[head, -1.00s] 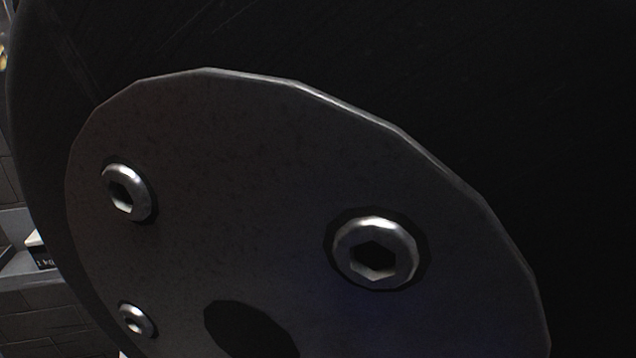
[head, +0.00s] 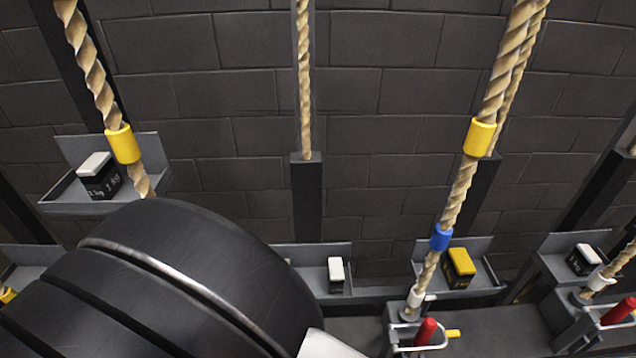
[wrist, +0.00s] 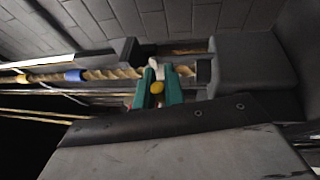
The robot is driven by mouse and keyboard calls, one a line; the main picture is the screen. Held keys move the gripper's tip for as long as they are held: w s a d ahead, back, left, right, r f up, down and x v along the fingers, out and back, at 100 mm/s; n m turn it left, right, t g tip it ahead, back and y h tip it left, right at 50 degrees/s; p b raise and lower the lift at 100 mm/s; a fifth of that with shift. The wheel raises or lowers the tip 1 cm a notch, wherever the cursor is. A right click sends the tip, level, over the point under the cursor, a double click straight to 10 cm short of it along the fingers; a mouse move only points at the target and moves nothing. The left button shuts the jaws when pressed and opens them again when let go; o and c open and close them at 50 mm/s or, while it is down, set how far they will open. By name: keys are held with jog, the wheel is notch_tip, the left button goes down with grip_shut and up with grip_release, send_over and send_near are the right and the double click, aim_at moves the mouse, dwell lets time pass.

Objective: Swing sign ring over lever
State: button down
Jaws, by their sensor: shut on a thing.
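In the wrist view my gripper (wrist: 158,92) has two green fingers, shut on a small round yellow piece (wrist: 157,88). Beside them a thick rope (wrist: 110,74) ends at a pale collar; what the yellow piece belongs to is unclear. In the head view a red lever handle (head: 426,331) stands at the foot of the rope (head: 459,190), with a thin pale wire loop (head: 442,345) by it. A short yellow piece (head: 453,333) sticks out to its right. A second red lever (head: 618,311) is at the far right. My gripper is out of the head view.
Trays hold a yellow block (head: 460,266), a white-topped block (head: 336,273) and a dark 1 kg block (head: 98,176). Several ropes hang before a dark block wall (head: 400,90).

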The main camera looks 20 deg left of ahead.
jog(key=shift+w+m, duration=0.1)
jog(key=shift+m, duration=0.2)
jog(key=c, duration=1.5)
grip_release()
jog(key=shift+w, duration=0.1)
jog(key=shift+f, duration=0.1)
